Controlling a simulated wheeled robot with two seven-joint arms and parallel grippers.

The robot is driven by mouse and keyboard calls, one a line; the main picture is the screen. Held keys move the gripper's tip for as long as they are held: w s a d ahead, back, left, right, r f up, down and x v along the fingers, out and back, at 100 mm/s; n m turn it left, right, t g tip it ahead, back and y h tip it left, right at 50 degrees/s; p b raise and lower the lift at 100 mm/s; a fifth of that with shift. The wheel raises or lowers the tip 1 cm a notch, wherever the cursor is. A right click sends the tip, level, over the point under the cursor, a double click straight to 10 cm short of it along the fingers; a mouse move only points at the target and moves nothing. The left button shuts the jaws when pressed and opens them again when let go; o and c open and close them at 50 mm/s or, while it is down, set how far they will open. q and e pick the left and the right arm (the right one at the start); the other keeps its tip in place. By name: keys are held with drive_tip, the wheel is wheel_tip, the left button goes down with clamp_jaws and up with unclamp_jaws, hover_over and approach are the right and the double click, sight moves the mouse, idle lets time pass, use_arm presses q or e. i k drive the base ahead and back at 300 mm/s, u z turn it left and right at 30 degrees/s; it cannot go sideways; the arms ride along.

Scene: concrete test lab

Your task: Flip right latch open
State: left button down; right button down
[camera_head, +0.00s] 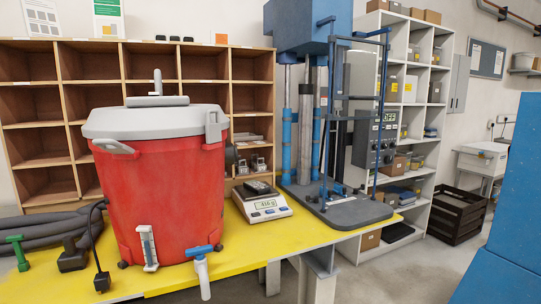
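A large red drum-shaped container (165,200) with a grey lid (125,122) stands on a yellow table. A grey latch (214,128) sits at the right side of the lid rim, against the upper red wall. From this angle I cannot tell whether it is fastened. A second grey latch or handle (115,147) sticks out at the front left, just below the rim. A grey plate with an upright T-shaped handle (157,82) is on top of the lid. Neither of my grippers is in view.
The yellow table (325,244) also holds a digital scale (262,203), right of the container. A blue press frame (325,110) stands behind the scale. A blue-handled tap (202,262) juts from the container's front. Dark hoses (40,236) and a green-handled tool (18,250) lie left.

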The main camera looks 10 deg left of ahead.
sight(213, 131)
drive_tip(key=u, duration=1)
drive_tip(key=i, duration=1.45)
drive_tip(key=z, duration=1.1)
